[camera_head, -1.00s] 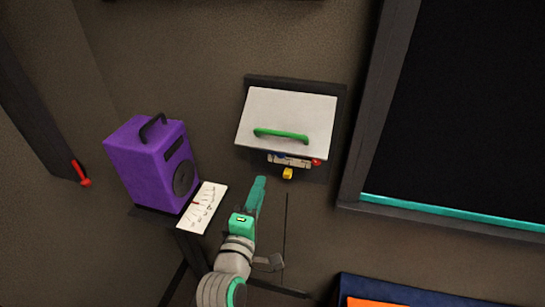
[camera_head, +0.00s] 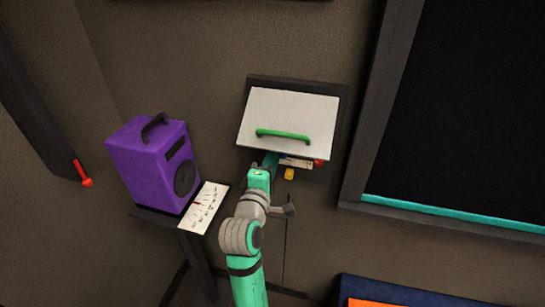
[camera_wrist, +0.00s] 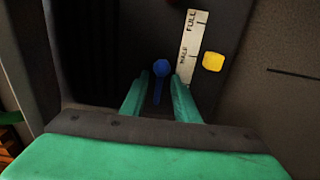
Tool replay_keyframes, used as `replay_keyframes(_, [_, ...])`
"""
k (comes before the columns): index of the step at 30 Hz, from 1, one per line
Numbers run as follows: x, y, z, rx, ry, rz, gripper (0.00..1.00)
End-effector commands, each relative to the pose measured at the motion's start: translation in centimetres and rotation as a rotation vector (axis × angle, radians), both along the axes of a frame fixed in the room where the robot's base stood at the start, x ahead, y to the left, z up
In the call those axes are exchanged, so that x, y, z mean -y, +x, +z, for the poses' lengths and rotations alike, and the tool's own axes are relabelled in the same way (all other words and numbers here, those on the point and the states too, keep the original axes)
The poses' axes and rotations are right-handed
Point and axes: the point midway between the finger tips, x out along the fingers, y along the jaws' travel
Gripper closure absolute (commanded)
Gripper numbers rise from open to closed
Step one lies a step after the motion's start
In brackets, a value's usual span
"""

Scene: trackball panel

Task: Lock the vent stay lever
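The white vent flap (camera_head: 290,110) with a green handle (camera_head: 284,136) is tilted out from a dark wall panel (camera_head: 334,140). Under its lower edge is a strip scale (camera_head: 297,163), marked HALF and FULL in the wrist view (camera_wrist: 189,45). A blue round-ended lever (camera_wrist: 160,70) stands beside the scale. A yellow block (camera_wrist: 212,61) is across the scale; it also shows in the head view (camera_head: 289,174). A red knob (camera_head: 319,162) is at the scale's right end. My gripper (camera_wrist: 160,82) is open, its fingers either side of the blue lever. Contact cannot be told.
A purple speaker box (camera_head: 152,165) and a white dial card (camera_head: 204,207) are on a small dark stand at left. A red lever (camera_head: 83,175) is on the far left wall. A dark framed window (camera_head: 460,110) fills the right. An orange and blue box (camera_head: 400,295) is at lower right.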

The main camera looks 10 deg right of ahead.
Motion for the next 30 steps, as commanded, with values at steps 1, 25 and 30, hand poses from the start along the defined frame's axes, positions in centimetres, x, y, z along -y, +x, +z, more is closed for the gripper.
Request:
replay_keyframes(1, [0.19, 0.24, -0.04, -0.001, 0.000, -0.001, 0.72])
replay_keyframes(25, [0.05, 0.50, -0.03, 0.000, 0.000, 0.002, 1.00])
replay_keyframes(30, [0.20, 0.45, -0.04, -0.001, 0.000, -0.001, 1.00])
